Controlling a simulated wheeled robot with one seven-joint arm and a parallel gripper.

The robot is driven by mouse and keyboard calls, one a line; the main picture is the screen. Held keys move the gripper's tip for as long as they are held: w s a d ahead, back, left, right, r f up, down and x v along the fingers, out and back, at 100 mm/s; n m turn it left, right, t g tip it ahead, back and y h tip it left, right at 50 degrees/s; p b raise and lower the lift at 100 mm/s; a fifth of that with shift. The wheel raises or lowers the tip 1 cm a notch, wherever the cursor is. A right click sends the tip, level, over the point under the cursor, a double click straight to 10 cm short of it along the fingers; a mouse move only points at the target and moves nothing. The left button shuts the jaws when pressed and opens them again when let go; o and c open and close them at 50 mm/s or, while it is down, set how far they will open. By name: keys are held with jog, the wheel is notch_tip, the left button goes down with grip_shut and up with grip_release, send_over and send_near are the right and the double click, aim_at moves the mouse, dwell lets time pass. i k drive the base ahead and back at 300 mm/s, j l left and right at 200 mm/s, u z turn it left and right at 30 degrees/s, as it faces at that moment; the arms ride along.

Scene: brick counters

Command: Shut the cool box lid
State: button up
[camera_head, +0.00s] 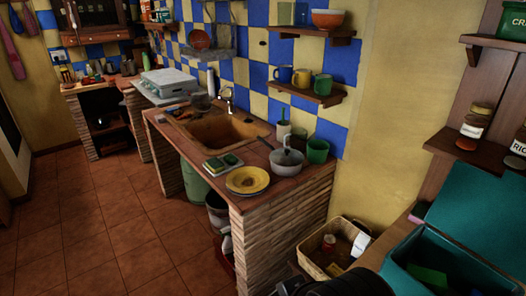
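The teal cool box (402,246) stands at the lower right, partly cut off by the picture's edge. Its lid (482,212) is open, raised and leaning back toward the wall and shelf. A dark, rounded part of my arm shows at the bottom edge, left of the cool box. My gripper's fingers do not show.
A wicker basket (318,262) with small items stands left of the cool box. The brick counter (272,235) holds a sink, a yellow plate (247,180) and a pan (287,160). A wooden shelf (463,148) with jars is above the lid. The tiled floor at left is clear.

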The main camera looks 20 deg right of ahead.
aim_at(484, 211)
jog(key=z, duration=2)
